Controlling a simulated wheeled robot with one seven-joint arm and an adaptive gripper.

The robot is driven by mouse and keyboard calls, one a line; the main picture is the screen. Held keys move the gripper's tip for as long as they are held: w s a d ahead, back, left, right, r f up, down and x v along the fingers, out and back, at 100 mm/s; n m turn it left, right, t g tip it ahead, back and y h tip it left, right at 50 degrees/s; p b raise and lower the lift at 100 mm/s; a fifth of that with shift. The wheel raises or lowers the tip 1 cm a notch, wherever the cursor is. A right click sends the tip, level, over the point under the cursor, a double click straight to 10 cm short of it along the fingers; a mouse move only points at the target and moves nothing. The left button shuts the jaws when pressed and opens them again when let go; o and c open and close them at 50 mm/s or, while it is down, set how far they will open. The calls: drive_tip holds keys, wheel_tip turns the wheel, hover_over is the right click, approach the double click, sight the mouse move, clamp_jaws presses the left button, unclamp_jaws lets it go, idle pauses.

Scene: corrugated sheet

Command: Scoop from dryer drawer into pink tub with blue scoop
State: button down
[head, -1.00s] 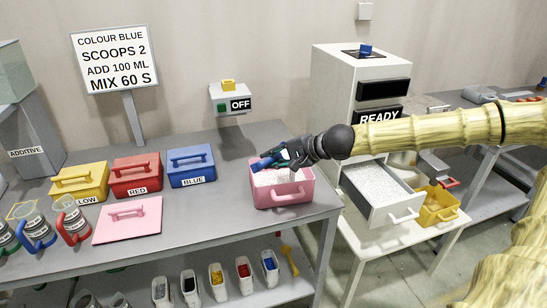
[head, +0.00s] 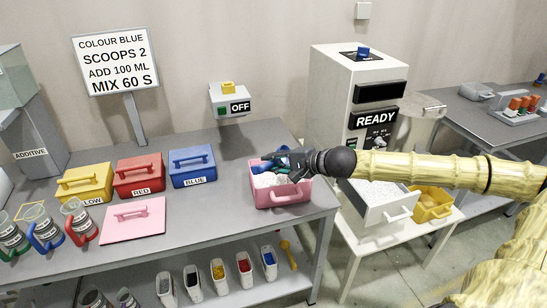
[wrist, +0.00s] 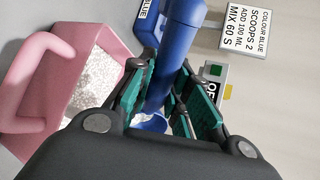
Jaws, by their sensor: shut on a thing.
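My gripper (head: 280,160) is over the pink tub (head: 262,198) on the grey bench. In the wrist view its green-padded fingers (wrist: 180,100) are shut on the handle of the blue scoop (wrist: 182,50). The scoop's bowl (wrist: 150,123) is partly hidden behind the fingers; I cannot tell how much it holds. The pink tub (wrist: 52,128) is open and holds white grains (wrist: 98,82). The dryer drawer (head: 385,218) is pulled out and holds white grains; my arm covers its back part.
The pink lid (head: 133,219) lies flat on the bench. Yellow, red and blue (head: 192,167) lidded tubs stand behind it. The dryer (head: 350,85) reads READY. A yellow bin (head: 432,205) is right of the drawer. The mixer switch box (head: 230,100) reads OFF.

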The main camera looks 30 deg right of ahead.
drive_tip(key=shift+r, duration=0.15)
drive_tip(key=shift+p, duration=0.3)
drive_tip(key=shift+s+f+t, duration=0.1)
drive_tip(key=shift+f+t, duration=0.1)
drive_tip(key=shift+t, duration=0.3)
drive_tip(key=shift+m+p, duration=0.3)
drive_tip(key=shift+p, duration=0.05)
drive_tip(key=shift+f+t+y+b, duration=0.3)
drive_tip(key=shift+f+b, duration=0.05)
drive_tip(key=shift+b, duration=0.1)
drive_tip(key=t+b, duration=0.1)
drive_tip(key=b, duration=0.2)
drive_tip(key=shift+s+d+f+m, duration=0.1)
drive_tip(key=shift+s+d+m, duration=0.05)
drive_tip(key=shift+m, duration=0.15)
drive_tip(key=shift+t+b, duration=0.4)
drive_tip(key=shift+b, duration=0.15)
drive_tip(key=shift+s+r+b, duration=0.1)
drive_tip(key=shift+r+b, duration=0.1)
drive_tip(key=shift+b, duration=0.35)
drive_tip(key=shift+r, duration=0.15)
